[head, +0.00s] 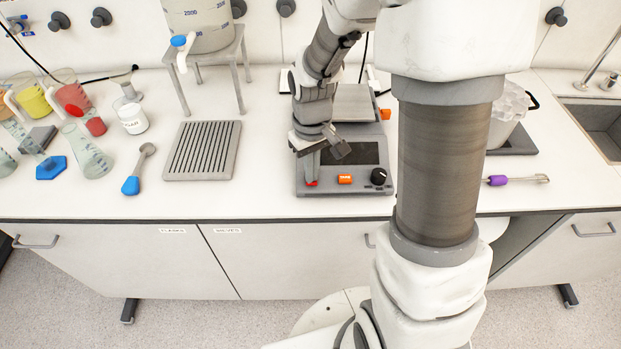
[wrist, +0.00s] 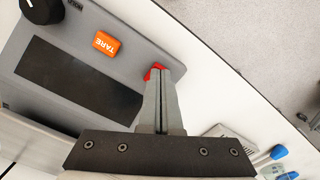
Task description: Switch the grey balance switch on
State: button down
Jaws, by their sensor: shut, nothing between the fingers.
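The grey balance (head: 328,183) stands near the front edge of the bench and also fills the left of the wrist view (wrist: 130,60). Its display (wrist: 75,78) is dark. A small red switch (wrist: 151,72) sits at its front corner, left of the orange TARE button (head: 345,179), and shows in the head view (head: 312,184). My gripper (head: 311,178) is shut and points down at the red switch. In the wrist view its fingertips (wrist: 161,72) partly cover the switch. I cannot tell whether they touch it, nor whether it is on.
A black knob (head: 378,176) is at the balance's right front. A grey ribbed tray (head: 203,150) lies to the left, beside a blue-handled scoop (head: 131,185). A metal stand (head: 239,85) with a vessel is behind. Bare bench lies between tray and balance.

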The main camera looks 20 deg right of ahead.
jog(key=shift+f, duration=0.15)
notch_tip(320, 180, up, 7)
jog(key=p, duration=0.5)
dwell(0.4)
dwell(0.5)
jog(key=s+r+m+t, duration=0.1)
jog(key=s+r+t, duration=0.1)
jog(key=s+r, duration=0.5)
jog(key=s+r+m+t, duration=0.2)
jog(key=s+r, duration=0.5)
jog(key=r, duration=0.5)
jog(key=shift+s+t, duration=0.25)
jog(key=shift+t, duration=0.55)
